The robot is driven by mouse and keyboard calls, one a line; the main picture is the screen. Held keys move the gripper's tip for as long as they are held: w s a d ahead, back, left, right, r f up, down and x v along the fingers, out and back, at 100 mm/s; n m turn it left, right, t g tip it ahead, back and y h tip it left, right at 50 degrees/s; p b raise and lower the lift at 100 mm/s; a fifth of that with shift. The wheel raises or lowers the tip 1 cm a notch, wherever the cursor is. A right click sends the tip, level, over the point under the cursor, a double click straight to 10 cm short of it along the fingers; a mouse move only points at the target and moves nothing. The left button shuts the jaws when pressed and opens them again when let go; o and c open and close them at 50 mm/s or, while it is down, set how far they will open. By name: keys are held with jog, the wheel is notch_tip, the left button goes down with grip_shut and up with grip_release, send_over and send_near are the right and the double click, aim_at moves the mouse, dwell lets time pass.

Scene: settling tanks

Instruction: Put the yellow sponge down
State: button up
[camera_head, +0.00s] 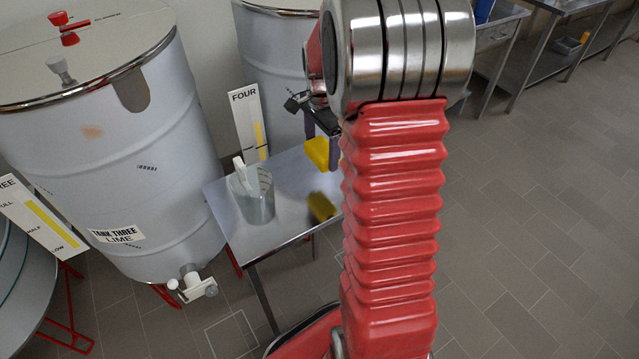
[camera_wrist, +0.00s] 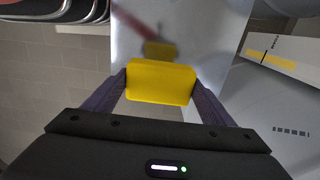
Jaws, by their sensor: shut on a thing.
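The yellow sponge (camera_wrist: 160,83) is between the two fingers of my gripper (camera_wrist: 160,88), which is shut on it. In the head view the sponge (camera_head: 317,152) shows just left of my red arm, which hides part of the gripper. The sponge is held above a small steel table (camera_head: 290,222). A dull yellow reflection of it shows on the shiny top, apart from the sponge itself. The wrist view also shows this reflection on the table top (camera_wrist: 205,35).
A clear container (camera_head: 251,196) with a white thing in it stands on the table's left part. The large grey tank three (camera_head: 140,150) is close to the left; another tank (camera_head: 270,70) and the FOUR gauge board (camera_head: 247,115) stand behind. Steel benches (camera_head: 560,35) line the back right.

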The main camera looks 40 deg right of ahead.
send_over(322, 183)
jog(key=shift+f, duration=2.55)
jog(key=shift+f, duration=0.1)
jog(key=shift+f, duration=2.2)
jog(key=o, duration=1.4)
jog(key=shift+f, duration=0.15)
